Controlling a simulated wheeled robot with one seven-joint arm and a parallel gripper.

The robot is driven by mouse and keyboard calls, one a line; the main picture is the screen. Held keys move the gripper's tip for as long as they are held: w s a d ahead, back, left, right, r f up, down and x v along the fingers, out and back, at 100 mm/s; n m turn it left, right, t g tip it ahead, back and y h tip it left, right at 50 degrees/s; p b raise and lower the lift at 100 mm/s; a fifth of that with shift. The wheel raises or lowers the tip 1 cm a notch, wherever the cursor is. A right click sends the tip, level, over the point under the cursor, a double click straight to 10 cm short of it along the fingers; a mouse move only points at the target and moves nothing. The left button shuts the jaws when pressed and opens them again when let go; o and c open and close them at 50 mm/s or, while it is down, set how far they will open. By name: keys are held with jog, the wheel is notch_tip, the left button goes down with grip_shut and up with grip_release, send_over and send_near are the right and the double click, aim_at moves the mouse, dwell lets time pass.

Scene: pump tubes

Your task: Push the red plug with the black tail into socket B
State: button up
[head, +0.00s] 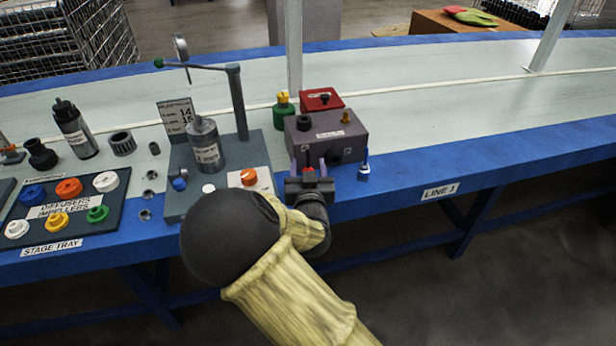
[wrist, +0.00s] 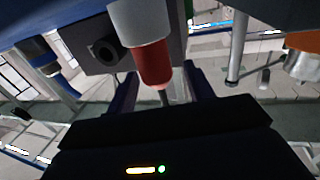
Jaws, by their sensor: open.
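The red plug (wrist: 152,62) has a pale grey-white collar (wrist: 140,22) and a thin dark tail that points toward my gripper. In the head view the plug (head: 309,170) is a small red patch in front of the grey box (head: 352,133). My gripper (head: 309,175) is open, with its two fingers on either side of the plug; the wrist view shows the fingers (wrist: 162,92) apart from it. A dark round socket (head: 335,157) is on the box front, also seen in the wrist view (wrist: 103,52). Its letter is too small to read. Whether the plug's far end touches the box is hidden.
A blue plug-like piece (head: 364,166) stands just right of the box. The bench is clear to the right.

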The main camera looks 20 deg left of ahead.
aim_at(308, 168)
jog(key=c, duration=1)
notch_tip(308, 168, up, 10)
jog(key=p, duration=0.4)
